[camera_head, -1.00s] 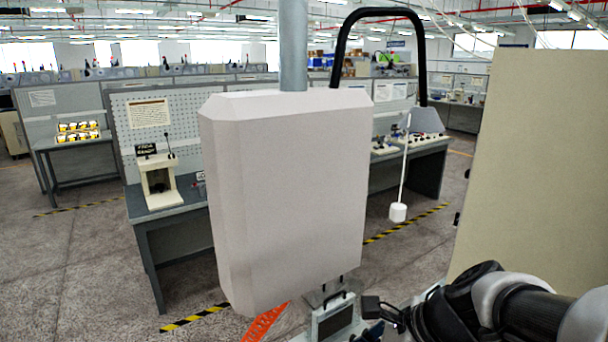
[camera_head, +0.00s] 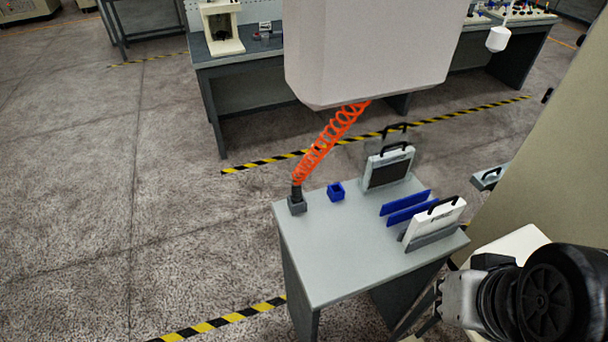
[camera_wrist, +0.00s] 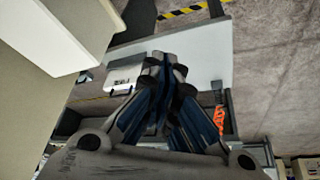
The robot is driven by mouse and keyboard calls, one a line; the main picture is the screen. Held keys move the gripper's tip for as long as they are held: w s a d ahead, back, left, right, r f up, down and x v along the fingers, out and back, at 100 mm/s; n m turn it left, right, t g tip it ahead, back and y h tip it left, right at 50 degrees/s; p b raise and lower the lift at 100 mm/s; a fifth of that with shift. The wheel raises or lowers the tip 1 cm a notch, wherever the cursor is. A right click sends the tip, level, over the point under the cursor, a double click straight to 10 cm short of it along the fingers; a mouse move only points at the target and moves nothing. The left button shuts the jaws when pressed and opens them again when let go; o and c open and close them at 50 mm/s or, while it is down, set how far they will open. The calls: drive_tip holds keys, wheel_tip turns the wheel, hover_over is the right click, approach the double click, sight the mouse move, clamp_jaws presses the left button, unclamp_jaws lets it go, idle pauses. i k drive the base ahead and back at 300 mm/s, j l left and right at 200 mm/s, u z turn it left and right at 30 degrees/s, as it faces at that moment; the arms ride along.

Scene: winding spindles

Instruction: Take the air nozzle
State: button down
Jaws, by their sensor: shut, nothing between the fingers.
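The air nozzle (camera_head: 297,192) is a small dark piece standing in a grey holder (camera_head: 297,206) at the far left corner of a grey table. An orange coiled hose (camera_head: 330,143) runs from it up to a big pale box. In the wrist view the orange hose (camera_wrist: 220,118) shows at the right, with a dark piece, probably the nozzle (camera_wrist: 217,88), above it. My gripper (camera_wrist: 166,62) is shut and empty in the wrist view, apart from the hose and to its left. In the head view my arm is at the lower right, and its fingers are not clear.
The table (camera_head: 325,265) has a clear front left part. A blue block (camera_head: 336,191), blue upright plates (camera_head: 407,206) and white handled cases (camera_head: 389,168) stand on it. The pale box (camera_head: 375,45) hangs above its back. A beige panel (camera_head: 550,170) stands at the right.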

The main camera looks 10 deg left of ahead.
sight(295, 190)
drive_tip(key=j, duration=0.75)
drive_tip(key=k+j+z, duration=0.1)
drive_tip(key=j, duration=0.65)
drive_tip(key=k+j, duration=0.15)
drive_tip(key=j, duration=0.6)
drive_tip(key=i+j, duration=0.2)
drive_tip(key=i, duration=0.15)
drive_tip(key=i+j+z, duration=0.1)
drive_tip(key=i, duration=0.3)
drive_tip(key=i+j, duration=0.3)
drive_tip(key=i, duration=0.05)
